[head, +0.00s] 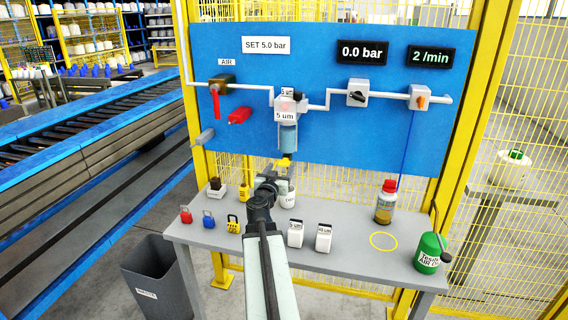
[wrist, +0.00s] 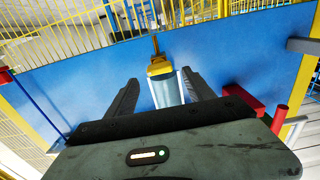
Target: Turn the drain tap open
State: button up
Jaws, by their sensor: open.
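The drain tap (head: 284,161) is a small yellow piece under the clear bluish filter bowl (head: 289,138) on the blue panel. In the wrist view, the yellow tap (wrist: 159,66) stands at the end of the pale bowl (wrist: 167,92), which shows between my two fingers. My gripper (head: 274,181) is just below the tap in the head view. In the wrist view, my gripper (wrist: 158,80) is open, one dark finger on each side and apart from the bowl. I cannot tell whether a finger touches the tap.
A white cup (head: 288,199) stands on the grey bench (head: 350,263) behind my gripper. Padlocks, white boxes (head: 323,238), a red-capped bottle (head: 384,205) and a green canister (head: 430,252) stand around. A red valve handle (head: 216,104) and a red piece (head: 239,116) are left of the bowl.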

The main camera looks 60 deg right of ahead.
aim_at(283, 164)
jog(key=x, duration=0.5)
jog(key=shift+w+d, duration=0.15)
jog(key=c, duration=1.3)
jog(key=shift+m, duration=0.7)
grip_shut()
jog(key=o, duration=1.3)
grip_release()
